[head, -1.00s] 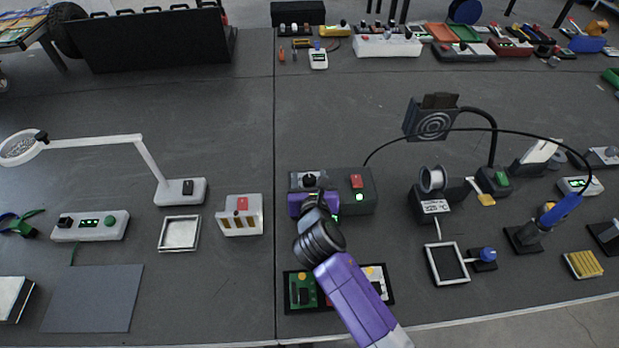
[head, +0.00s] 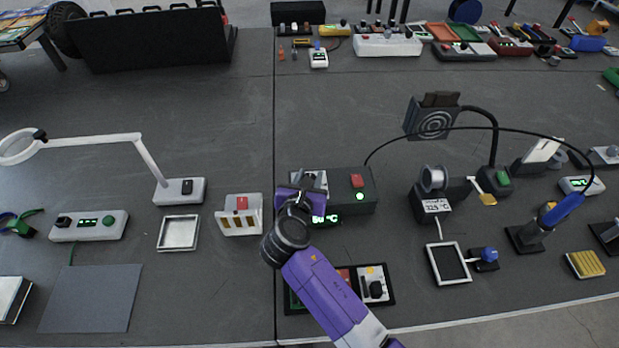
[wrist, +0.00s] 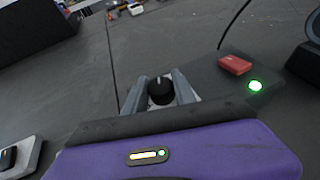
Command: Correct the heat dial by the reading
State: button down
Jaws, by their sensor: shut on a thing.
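The dark soldering station (head: 345,182) stands right of the table seam, with a red switch (head: 357,181) and a lit green lamp (head: 360,195). Its green display (head: 326,219) is partly covered by my arm; I can make out only the end of a reading in °C. In the wrist view the black heat dial (wrist: 160,88) with a pale pointer mark sits between the grey fingers of my gripper (wrist: 160,97), which is shut on it. In the head view my purple gripper (head: 302,193) hides the dial. A small card (head: 436,206) seems to read 325 °C.
A blue soldering iron (head: 560,212) in its stand is joined to the station by a black cable arching overhead. A white box (head: 240,215) stands close on the left. A solder spool (head: 433,178) and fan (head: 432,120) stand right. Parts tray (head: 388,298) lies in front.

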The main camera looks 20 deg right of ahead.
jog(key=m+g+h, duration=0.2)
jog(key=m, duration=0.1)
jog(key=shift+h, duration=0.4)
jog(key=shift+m+g+h, duration=0.8)
jog(key=shift+m+g, duration=0.5)
jog(key=shift+g, duration=0.1)
jog(key=shift+b, duration=0.3)
jog(key=c, duration=1)
grip_release()
jog(key=v, duration=0.8)
